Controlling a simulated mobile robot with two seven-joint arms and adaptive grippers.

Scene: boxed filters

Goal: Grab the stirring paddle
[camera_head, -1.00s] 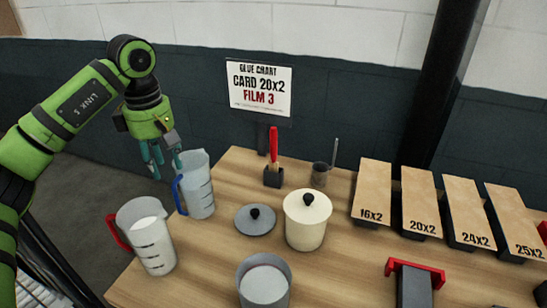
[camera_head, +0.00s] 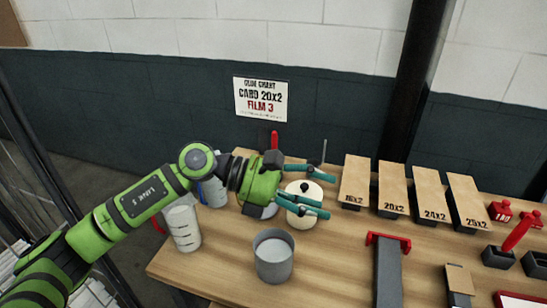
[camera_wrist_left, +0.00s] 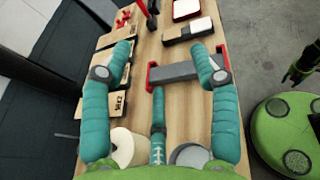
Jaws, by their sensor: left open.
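No thing is plainly marked as the stirring paddle. A thin grey rod (camera_head: 323,150) stands upright behind my left gripper, and the cup that holds it is mostly hidden. A red handle (camera_head: 275,139) shows behind the wrist, its lower part hidden. Another red-handled tool (camera_head: 518,234) leans in a dark holder at the far right. My left gripper (camera_head: 329,194) is open and empty, its teal fingers pointing right above the cream lidded pot (camera_head: 300,217). In the left wrist view its fingers (camera_wrist_left: 163,75) are spread wide. My right gripper is not in view.
A grey pot (camera_head: 273,262) with pale contents stands in front. A measuring jug (camera_head: 183,228) stands at the left. Labelled cartons (camera_head: 391,187) line the back right. A long grey block with a red end (camera_head: 388,270) lies nearer. The front left table is clear.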

